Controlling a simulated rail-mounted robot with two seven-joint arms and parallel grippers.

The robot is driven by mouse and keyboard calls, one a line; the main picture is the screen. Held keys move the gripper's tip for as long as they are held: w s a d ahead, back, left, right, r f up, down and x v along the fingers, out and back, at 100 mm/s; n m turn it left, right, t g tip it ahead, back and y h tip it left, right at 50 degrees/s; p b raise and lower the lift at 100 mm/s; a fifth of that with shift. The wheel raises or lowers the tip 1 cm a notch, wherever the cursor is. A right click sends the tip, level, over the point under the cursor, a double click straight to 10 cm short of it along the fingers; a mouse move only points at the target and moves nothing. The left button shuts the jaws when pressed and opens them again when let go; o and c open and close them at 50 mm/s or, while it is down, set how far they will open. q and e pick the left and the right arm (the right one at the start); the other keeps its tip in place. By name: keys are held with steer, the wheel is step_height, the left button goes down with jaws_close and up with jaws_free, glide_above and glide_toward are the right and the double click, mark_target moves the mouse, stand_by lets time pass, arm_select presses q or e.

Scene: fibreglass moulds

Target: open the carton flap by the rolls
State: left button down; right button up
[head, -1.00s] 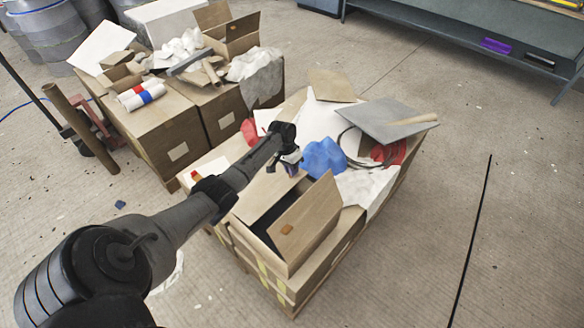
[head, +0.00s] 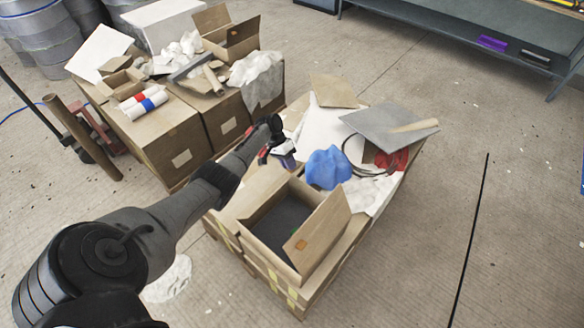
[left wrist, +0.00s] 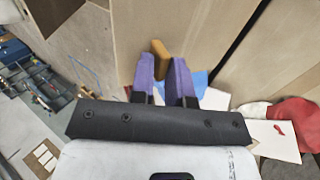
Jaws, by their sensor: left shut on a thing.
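The open carton (head: 270,254) stands on the front pallet load, its dark inside showing. Its right flap (head: 320,230) stands up and bears an orange tab (head: 301,245). A left flap (head: 252,190) seems to lean outward on the side towards the rolls, partly hidden by my arm. White rolls (head: 143,102) with red and blue bands lie on the cartons at the left. My left gripper (head: 287,160) is above the carton's far left side. In the left wrist view its purple fingers (left wrist: 162,75) are shut on an orange-brown tab (left wrist: 158,48). My right gripper is not in view.
A blue crumpled piece (head: 327,167) lies just right of my left gripper. A grey board (head: 385,125), a red piece (head: 392,158) and white sheets lie behind the carton. A brown tube (head: 85,140) leans at the left.

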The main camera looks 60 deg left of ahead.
arm_select(q)
steer(key=shift+s+a+f, duration=0.45)
steer(key=shift+a, duration=0.3)
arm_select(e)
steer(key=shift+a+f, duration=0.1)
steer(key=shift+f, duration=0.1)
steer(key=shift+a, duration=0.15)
arm_select(q)
steer(key=c, duration=1.4)
jaws_free()
steer(key=shift+a, duration=0.1)
steer(key=shift+o, duration=1)
steer(key=shift+a+r, duration=0.1)
steer(key=shift+a, duration=0.1)
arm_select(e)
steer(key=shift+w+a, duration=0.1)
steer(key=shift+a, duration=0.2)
arm_select(q)
steer(key=shift+w+d+r, duration=0.1)
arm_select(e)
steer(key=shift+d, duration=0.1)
